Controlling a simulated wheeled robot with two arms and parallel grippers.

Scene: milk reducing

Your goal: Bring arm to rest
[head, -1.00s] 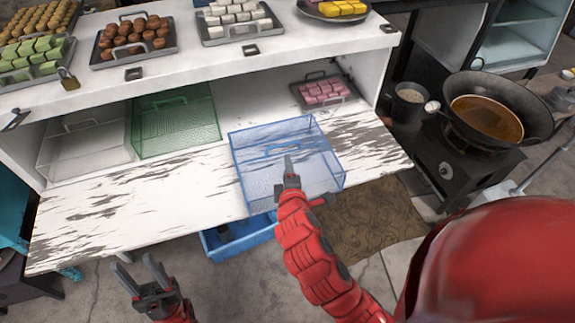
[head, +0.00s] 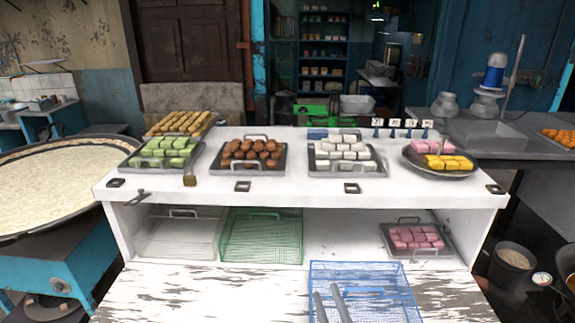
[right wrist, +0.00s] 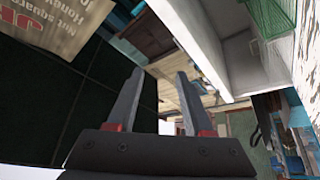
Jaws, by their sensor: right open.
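My right gripper (head: 330,303) shows at the bottom of the head view, its two grey fingers apart and overlapping the front of the blue wire basket (head: 390,298) in the picture. In the right wrist view, the same gripper (right wrist: 160,95) is open with nothing between its fingers. The blue basket stands on the worn white lower shelf of the stall. My left gripper is out of view.
A green wire basket (head: 262,238), a pale wire basket (head: 170,238) and a tray of pink sweets (head: 418,252) sit under the counter. Trays of sweets line the white counter top (head: 300,196). A wide milk pan (head: 50,180) stands at left.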

